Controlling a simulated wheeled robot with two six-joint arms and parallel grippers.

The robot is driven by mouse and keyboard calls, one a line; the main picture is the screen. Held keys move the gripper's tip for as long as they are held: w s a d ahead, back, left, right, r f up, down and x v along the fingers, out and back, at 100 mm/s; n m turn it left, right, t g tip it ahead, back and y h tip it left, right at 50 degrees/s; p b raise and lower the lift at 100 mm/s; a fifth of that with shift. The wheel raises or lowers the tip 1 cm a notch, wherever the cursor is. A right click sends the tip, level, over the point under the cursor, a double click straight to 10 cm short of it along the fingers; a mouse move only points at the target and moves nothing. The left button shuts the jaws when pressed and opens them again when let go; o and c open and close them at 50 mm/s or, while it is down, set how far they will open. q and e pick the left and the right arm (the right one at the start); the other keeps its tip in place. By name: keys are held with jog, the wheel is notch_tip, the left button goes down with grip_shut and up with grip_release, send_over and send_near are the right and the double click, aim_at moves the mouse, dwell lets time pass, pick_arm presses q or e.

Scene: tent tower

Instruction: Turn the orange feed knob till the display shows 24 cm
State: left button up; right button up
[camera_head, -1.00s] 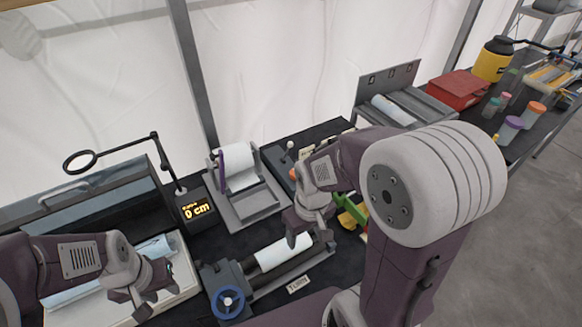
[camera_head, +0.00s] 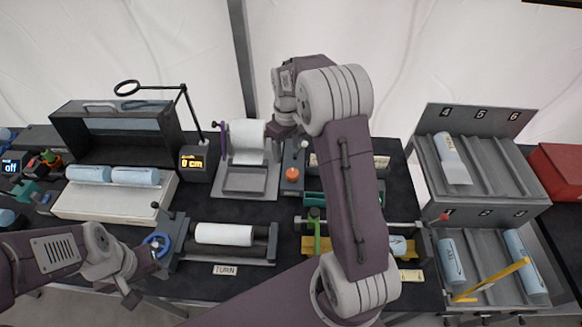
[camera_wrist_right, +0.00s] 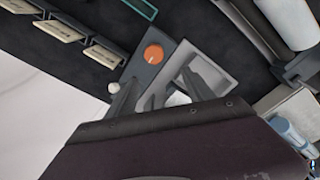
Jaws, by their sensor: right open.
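The orange feed knob (camera_head: 292,174) sits on a small grey panel (camera_head: 293,188) on the black bench, right of the paper roll stand. It also shows in the right wrist view (camera_wrist_right: 154,53), just beyond my fingers. The display (camera_head: 193,163) reads "0 cm". My right gripper (camera_head: 286,132) is above and behind the knob, apart from it; in the right wrist view its fingers (camera_wrist_right: 150,98) are open and nothing is seen between them. My left gripper (camera_head: 148,278) is low at the left near the blue handwheel; its jaw opening is too small to tell.
The roll stand (camera_head: 246,180) with a white roll (camera_head: 247,134) and a lever with a white tip (camera_head: 304,144) stand close to the knob. A roller unit with a blue handwheel (camera_head: 156,245) is in front. A numbered rack (camera_head: 480,165) is at the right.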

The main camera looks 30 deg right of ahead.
aim_at(292, 173)
jog(key=shift+s+d+f+g, duration=0.2)
jog(key=shift+d+f, duration=0.3)
jog(key=shift+f, duration=0.15)
jog(key=shift+s+d+f+g, duration=0.2)
jog(key=shift+d+f, duration=0.25)
jog(key=shift+f, duration=0.15)
jog(key=shift+w+a+m, duration=0.25)
jog(key=shift+w+m, duration=0.05)
jog(key=shift+a+f, duration=0.2)
jog(key=shift+f, duration=0.05)
jog(key=f, duration=0.1)
jog(key=f+p, duration=0.1)
jog(key=f, duration=0.2)
jog(key=shift+s+d+f+p, duration=0.25)
jog(key=shift+s+d+p, duration=0.05)
jog(key=shift+s+d, duration=0.1)
jog(key=f, duration=0.4)
jog(key=shift+w+a+p, duration=0.2)
jog(key=shift+w+p, duration=0.15)
pick_arm(q)
notch_tip(292, 173, up, 2)
jog(key=shift+s+a+r, duration=0.1)
jog(key=shift+s+a, duration=0.05)
pick_arm(e)
jog(key=shift+s, duration=0.15)
